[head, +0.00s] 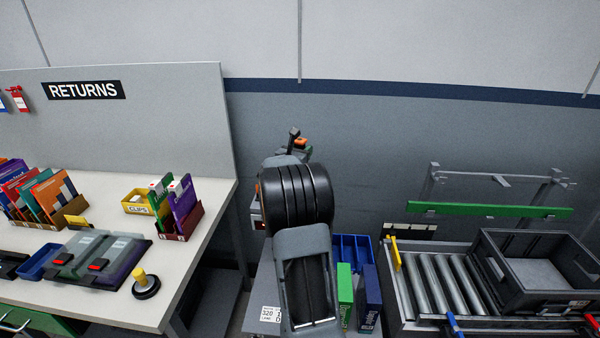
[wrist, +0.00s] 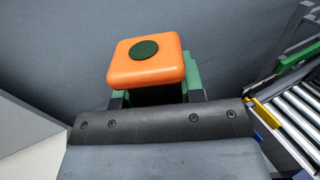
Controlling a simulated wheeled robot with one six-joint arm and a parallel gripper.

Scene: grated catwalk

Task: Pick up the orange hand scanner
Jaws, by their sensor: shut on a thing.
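The orange hand scanner shows in the wrist view as a rounded orange block (wrist: 140,62) with a dark green disc on its face. My gripper (wrist: 158,96) is shut on it, with parts of the jaws showing on both sides below the orange block. In the head view, a small orange part of the scanner (head: 301,142) and a dark part standing up show at the end of my arm, in front of the grey wall. My arm hides most of my gripper there. The scanner's lower part is hidden.
At left, a returns table (head: 105,198) holds bins of books, a yellow clips box (head: 137,202) and dark devices. At right stand a roller conveyor (head: 440,283) and a dark grey crate (head: 535,272). A blue bin (head: 351,246) with boxes is below my arm.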

